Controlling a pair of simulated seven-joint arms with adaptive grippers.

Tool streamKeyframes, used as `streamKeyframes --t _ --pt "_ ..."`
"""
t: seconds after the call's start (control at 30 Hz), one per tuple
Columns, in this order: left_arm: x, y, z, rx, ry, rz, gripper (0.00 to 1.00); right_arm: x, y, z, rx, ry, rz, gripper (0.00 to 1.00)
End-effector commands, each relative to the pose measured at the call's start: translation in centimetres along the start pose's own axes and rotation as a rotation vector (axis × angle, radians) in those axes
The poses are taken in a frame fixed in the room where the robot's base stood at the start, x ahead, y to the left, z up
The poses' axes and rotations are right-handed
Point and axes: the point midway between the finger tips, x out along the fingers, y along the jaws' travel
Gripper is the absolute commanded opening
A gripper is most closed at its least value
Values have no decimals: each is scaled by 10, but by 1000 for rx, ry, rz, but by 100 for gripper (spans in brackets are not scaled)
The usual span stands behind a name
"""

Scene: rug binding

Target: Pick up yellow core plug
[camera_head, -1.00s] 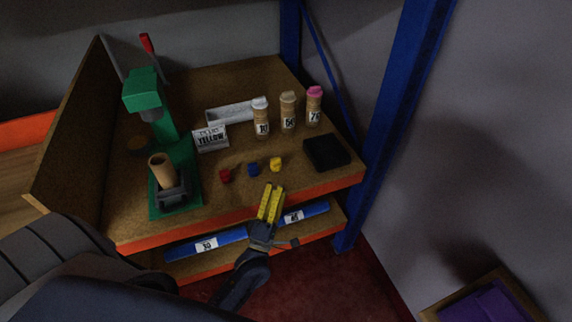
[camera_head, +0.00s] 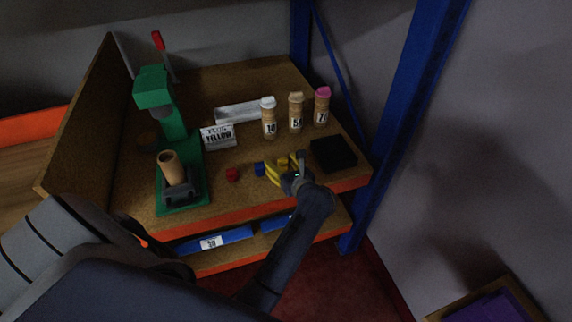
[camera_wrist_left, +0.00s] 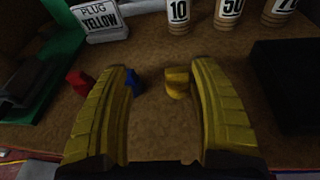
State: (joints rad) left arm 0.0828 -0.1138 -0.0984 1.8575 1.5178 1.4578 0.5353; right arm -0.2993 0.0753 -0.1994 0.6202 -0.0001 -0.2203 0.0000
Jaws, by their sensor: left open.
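The yellow core plug (camera_wrist_left: 178,84) lies on the brown bench top, in the left wrist view between and just beyond my open fingers. In the head view the yellow plug (camera_head: 283,162) is partly hidden by my gripper. My left gripper (camera_head: 284,168) has yellow fingers and is open over the bench's front part. Its fingers (camera_wrist_left: 165,85) stand either side of the plug, which looks apart from both. A blue plug (camera_head: 259,169) sits just left of the fingers, and in the wrist view it is partly covered by the left finger. A red plug (camera_head: 232,174) lies further left.
A sign reading "PLUG YELLOW" (camera_head: 218,137) stands behind the plugs. Tubes numbered 10 (camera_head: 269,118), 50 (camera_head: 296,112) and one with a pink cap (camera_head: 321,106) stand behind. A black block (camera_head: 334,153) lies right. A green press (camera_head: 165,115) holding a cardboard tube (camera_head: 171,167) stands left.

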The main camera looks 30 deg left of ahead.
Motion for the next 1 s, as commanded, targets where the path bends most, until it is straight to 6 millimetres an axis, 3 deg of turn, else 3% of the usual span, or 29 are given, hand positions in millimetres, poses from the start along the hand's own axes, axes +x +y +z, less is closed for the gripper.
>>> streamKeyframes --t 0.27,0.73,1.0 --pt "-1 -18 -10 -66 108 -37 62 0 1 1 -1 -1 1 44" --pt "40 -20 -14 -65 107 -37 62 0 7 3 -4 -3 6 44" --pt "46 -20 -15 -66 107 -38 62 0 6 3 -4 -3 6 44"
